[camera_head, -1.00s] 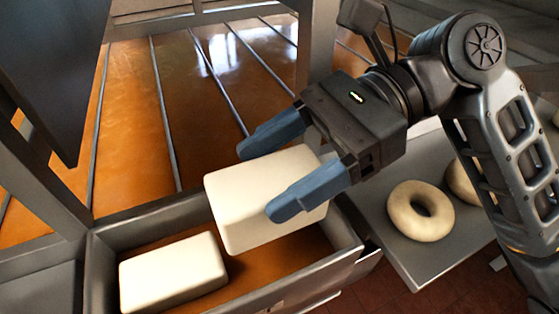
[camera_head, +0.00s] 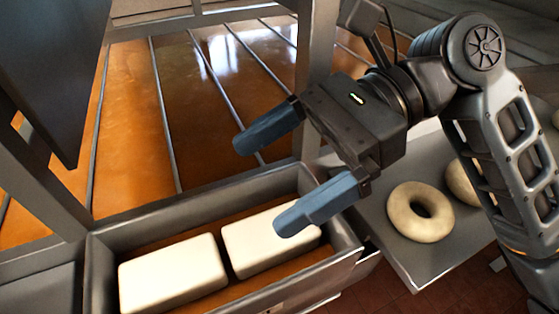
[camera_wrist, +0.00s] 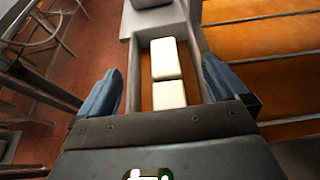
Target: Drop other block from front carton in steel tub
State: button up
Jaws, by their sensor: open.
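Two cream-white blocks lie side by side in the grey steel tub (camera_head: 305,278), with a small gap between them. The left block (camera_head: 172,275) is in plain view. The right block (camera_head: 252,248) is partly hidden by a blue finger. My gripper (camera_head: 261,187) is wide open and empty, above the right part of the tub. The wrist view shows both the far block (camera_wrist: 165,58) and the near block (camera_wrist: 168,95) between my open fingers. I cannot make out a front carton for certain.
A grey tray at the right holds a ring-shaped bun (camera_head: 420,211) and another round bun (camera_head: 463,186) partly behind my arm. Behind the tub is a wide orange-brown surface (camera_head: 140,140) with metal rails. Grey posts stand at the left and behind my gripper.

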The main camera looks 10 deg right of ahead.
jog(key=v, duration=0.7)
jog(key=shift+d, duration=0.35)
jog(key=shift+r, duration=0.1)
